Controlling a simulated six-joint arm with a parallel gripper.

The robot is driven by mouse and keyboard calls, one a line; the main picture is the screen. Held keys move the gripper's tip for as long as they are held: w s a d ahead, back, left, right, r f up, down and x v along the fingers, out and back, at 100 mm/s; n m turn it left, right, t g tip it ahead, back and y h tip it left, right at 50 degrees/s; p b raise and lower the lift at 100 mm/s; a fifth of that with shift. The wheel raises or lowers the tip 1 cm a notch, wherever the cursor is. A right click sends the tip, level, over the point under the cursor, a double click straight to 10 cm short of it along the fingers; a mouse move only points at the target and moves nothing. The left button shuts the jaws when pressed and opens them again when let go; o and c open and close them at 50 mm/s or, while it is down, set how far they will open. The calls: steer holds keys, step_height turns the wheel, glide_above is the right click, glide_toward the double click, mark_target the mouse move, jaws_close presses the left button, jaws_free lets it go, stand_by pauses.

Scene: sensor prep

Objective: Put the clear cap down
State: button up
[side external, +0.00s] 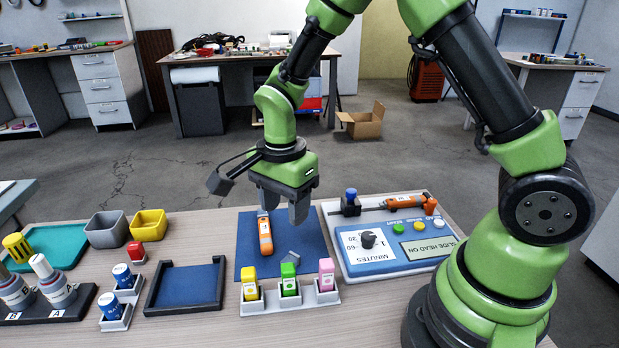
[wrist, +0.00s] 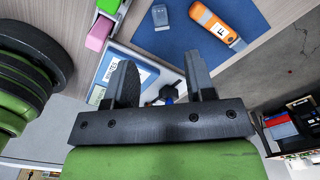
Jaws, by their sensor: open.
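My gripper (side external: 284,208) is open above the far right part of the blue mat (side external: 247,228). The wrist view shows its two fingers spread apart (wrist: 161,76), with nothing held between them. A small pale grey, angular piece (side external: 290,257) lies on the mat behind the green bottle; it may be the clear cap, but I cannot be sure. It also shows in the wrist view (wrist: 160,16), apart from the fingers. An orange device (side external: 265,234) lies on the mat to its left, below the gripper in the side view.
A timer panel (side external: 425,248) with a slide holder (side external: 351,203) stands right of the mat. Yellow, green and pink bottles stand in a rack (side external: 327,297) in front. An empty dark tray (side external: 217,296) and grey and yellow bins (side external: 148,224) lie left.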

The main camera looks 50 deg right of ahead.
steer(key=s+r+n+t+y, duration=0.1)
steer(key=s+r+n+t, duration=0.35)
steer(key=r, duration=0.95)
steer(key=s+r+n+t+y, duration=0.1)
steer(key=s+r+n, duration=0.3)
steer(key=s+n, duration=0.5)
steer(key=shift+s+d+r+t, duration=0.3)
steer(key=shift+s+t, duration=0.55)
steer(key=shift+s, duration=0.4)
